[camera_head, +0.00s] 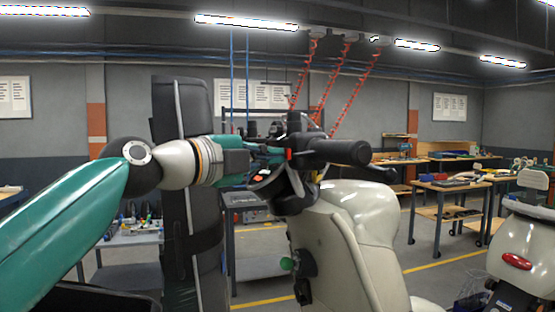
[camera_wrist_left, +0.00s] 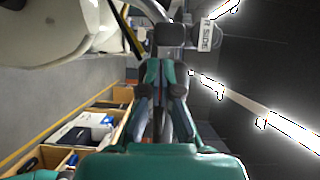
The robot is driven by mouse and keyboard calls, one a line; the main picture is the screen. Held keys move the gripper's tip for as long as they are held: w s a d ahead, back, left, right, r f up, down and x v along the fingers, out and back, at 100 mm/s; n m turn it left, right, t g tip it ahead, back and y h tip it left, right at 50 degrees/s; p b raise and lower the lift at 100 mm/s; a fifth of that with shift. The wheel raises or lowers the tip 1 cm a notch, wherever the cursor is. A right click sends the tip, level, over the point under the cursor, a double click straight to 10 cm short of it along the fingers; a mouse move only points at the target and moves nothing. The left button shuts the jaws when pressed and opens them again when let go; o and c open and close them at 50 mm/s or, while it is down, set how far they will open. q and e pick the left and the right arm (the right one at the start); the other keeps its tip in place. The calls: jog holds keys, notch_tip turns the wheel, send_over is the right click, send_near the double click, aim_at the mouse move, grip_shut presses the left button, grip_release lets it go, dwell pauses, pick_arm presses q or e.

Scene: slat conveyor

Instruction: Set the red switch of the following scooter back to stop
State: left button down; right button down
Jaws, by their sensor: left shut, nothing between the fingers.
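The scooter (camera_head: 345,245) is cream, with its handlebar at the middle of the head view. A black handlebar grip (camera_head: 340,151) points right. A small red part (camera_head: 289,154), which looks like the red switch, sits on the dark housing at the grip's inner end. Its setting is too small to read. My left gripper (camera_head: 272,150) comes in from the left, its tips close beside the housing; I cannot tell whether they touch it. In the left wrist view the left gripper (camera_wrist_left: 169,38) is shut and empty. My right gripper is not in view.
Another cream scooter (camera_head: 525,245) with a red tail light stands at the right. Workbenches (camera_head: 450,185) line the back right, and red coiled hoses (camera_head: 328,85) hang above the handlebar. Open floor (camera_head: 440,245) lies between the scooters.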

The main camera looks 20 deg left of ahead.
pick_arm(q)
jog(key=s+a+b, duration=0.4)
jog(key=s+a, duration=0.5)
jog(key=a, duration=0.1)
jog(key=shift+a, duration=0.4)
jog(key=shift+f, duration=0.15)
